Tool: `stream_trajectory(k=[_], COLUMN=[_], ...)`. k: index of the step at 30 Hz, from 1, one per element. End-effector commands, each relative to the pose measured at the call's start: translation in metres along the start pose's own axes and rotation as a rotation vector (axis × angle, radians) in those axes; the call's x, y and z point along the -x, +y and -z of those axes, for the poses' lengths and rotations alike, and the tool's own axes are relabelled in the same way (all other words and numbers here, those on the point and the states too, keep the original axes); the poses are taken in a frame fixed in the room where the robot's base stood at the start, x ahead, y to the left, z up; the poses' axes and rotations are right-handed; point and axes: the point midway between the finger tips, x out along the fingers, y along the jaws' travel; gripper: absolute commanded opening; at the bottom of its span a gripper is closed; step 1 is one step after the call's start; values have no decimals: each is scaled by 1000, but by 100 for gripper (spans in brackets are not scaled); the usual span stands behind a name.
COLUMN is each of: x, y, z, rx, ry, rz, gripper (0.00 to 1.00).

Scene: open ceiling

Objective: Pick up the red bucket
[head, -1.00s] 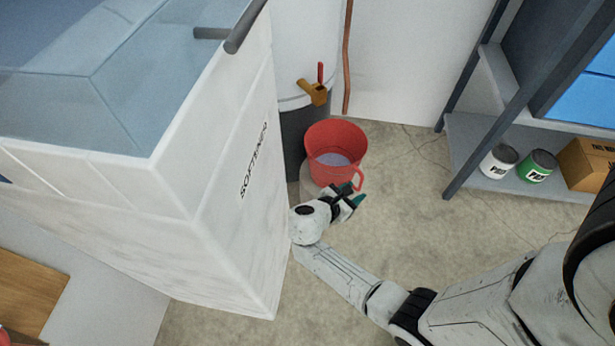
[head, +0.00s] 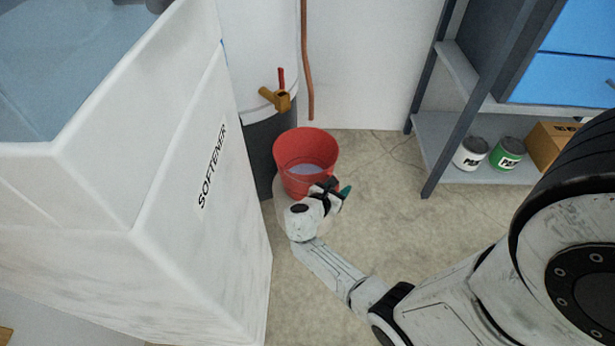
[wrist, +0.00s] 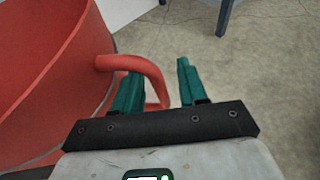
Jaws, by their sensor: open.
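The red bucket (head: 290,180) stands upright below a brass tap in the head view, with a pale surface inside it. It seems to rest on a pale round block, partly hidden. My gripper (head: 338,190) is at the bucket's lower right and covers its handle in the head view. In the wrist view the bucket (wrist: 45,85) fills the left side, and its looped handle (wrist: 135,62) reaches toward my gripper (wrist: 158,78). My teal fingers are open. The handle's outer part shows between them; I cannot tell whether it touches either finger.
A white softener cabinet (head: 190,240) stands close on the left. Behind the bucket are the brass tap (head: 277,98), a grey-and-white tank (head: 258,150) and a copper pipe (head: 307,60). A shelf (head: 435,140) with paint cans stands right. Concrete floor (head: 390,230) lies clear between.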

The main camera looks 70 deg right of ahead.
Motion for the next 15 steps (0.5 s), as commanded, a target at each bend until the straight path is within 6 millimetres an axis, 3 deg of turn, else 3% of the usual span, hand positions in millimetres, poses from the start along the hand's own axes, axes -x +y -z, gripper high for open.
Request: stream_trajectory(k=[3,10,15], x=[-10,-10,-10], y=[0,0,0], z=[1,0,0], rx=[1,1,1], ry=[0,0,0], rz=[0,-1,-1], gripper=[42,42,28])
